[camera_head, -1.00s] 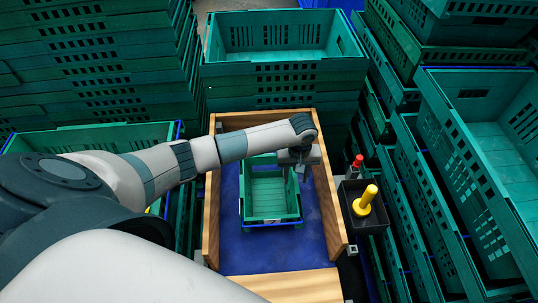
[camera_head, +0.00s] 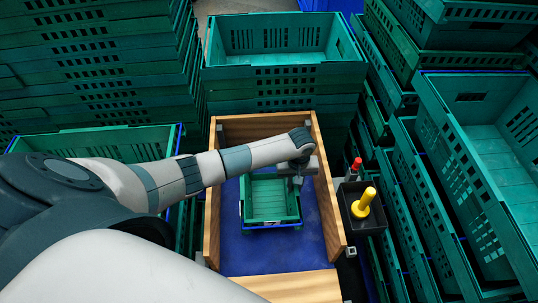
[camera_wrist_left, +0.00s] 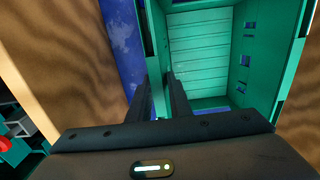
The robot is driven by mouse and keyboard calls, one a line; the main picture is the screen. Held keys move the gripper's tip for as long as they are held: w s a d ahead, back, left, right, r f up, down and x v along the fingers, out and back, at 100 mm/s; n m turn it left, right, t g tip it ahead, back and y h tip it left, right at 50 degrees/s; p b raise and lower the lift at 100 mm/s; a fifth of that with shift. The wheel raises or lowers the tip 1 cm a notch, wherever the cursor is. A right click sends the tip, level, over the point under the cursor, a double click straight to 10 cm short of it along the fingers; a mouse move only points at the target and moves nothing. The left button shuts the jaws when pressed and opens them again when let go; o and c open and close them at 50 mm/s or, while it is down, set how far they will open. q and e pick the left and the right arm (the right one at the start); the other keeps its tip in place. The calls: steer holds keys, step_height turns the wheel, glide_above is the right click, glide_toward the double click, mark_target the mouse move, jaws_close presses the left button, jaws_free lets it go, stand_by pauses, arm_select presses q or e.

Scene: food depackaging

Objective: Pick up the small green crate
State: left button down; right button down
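The small green crate (camera_head: 268,222) stands upright and empty on the blue floor of a wooden-sided bay. My left gripper (camera_head: 296,184) is over the crate's right side in the head view, pointing down. In the left wrist view the two dark fingers (camera_wrist_left: 160,85) stand close together, one on each side of the crate wall (camera_wrist_left: 151,40). The finger ends are partly hidden by the wall and the gripper body. The crate looks level and at floor height. My right gripper is not in view.
The bay has wooden walls (camera_head: 212,215) close on both sides.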

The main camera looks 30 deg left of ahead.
arm_select(q)
steer(key=shift+r, duration=0.15)
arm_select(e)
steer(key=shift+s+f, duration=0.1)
